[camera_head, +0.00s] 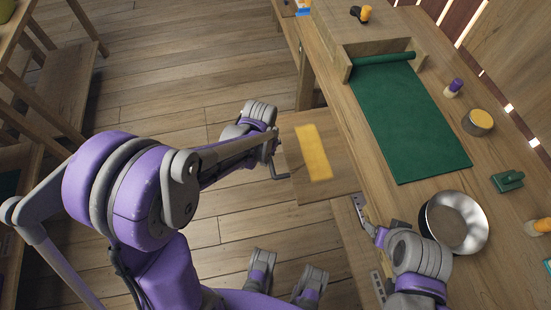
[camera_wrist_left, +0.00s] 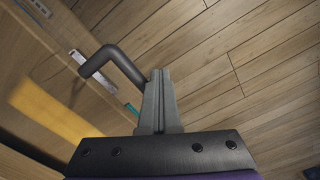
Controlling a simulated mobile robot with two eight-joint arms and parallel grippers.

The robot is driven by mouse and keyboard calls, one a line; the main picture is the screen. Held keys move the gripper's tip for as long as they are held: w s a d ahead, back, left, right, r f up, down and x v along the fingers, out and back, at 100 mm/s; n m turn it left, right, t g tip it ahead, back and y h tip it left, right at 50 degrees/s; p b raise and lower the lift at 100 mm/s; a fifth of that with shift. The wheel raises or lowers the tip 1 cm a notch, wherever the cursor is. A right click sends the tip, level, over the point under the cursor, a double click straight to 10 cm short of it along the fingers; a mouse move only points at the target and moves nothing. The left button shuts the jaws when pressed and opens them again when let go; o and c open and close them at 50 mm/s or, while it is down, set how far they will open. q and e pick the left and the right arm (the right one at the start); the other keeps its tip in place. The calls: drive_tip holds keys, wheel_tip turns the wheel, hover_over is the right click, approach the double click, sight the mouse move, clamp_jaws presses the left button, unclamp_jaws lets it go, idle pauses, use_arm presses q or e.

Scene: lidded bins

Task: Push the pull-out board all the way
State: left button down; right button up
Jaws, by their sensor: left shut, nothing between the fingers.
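The pull-out board (camera_head: 335,187) is a wooden panel standing out from the left side of the workbench, with a yellow patch on its top. A dark grey bent handle (camera_head: 273,172) sits on its outer edge. My left gripper (camera_head: 274,142) is shut and empty at that outer edge, close to the handle. In the left wrist view the closed fingers (camera_wrist_left: 159,76) are beside the end of the handle (camera_wrist_left: 118,57); I cannot tell whether they touch. The board's yellow patch also shows there (camera_wrist_left: 55,115). My right gripper (camera_head: 362,212) is near the bench edge, its opening unclear.
On the workbench (camera_head: 375,175) lie a green mat (camera_head: 415,130), a metal bowl (camera_head: 455,222), a round yellow-topped tin (camera_head: 478,122) and several small items. The wooden floor left of the board is open. A wooden bench (camera_head: 62,90) stands at the far left.

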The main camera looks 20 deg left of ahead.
sight(315, 150)
use_arm(q)
drive_tip(key=shift+w+d+b, duration=0.15)
drive_tip(key=shift+w+d, duration=1.4)
drive_tip(key=shift+d, duration=1)
drive_tip(key=shift+w+d+b, duration=0.15)
drive_tip(key=shift+w+d, duration=1.4)
drive_tip(key=shift+d, duration=1)
drive_tip(key=shift+w+d+b, duration=0.15)
drive_tip(key=shift+w+d, duration=1.4)
drive_tip(key=shift+d, duration=1)
drive_tip(key=shift+s+a, duration=0.35)
drive_tip(key=shift+a, duration=0.3)
drive_tip(key=shift+r+p, duration=2.05)
drive_tip(key=shift+r, duration=1.5)
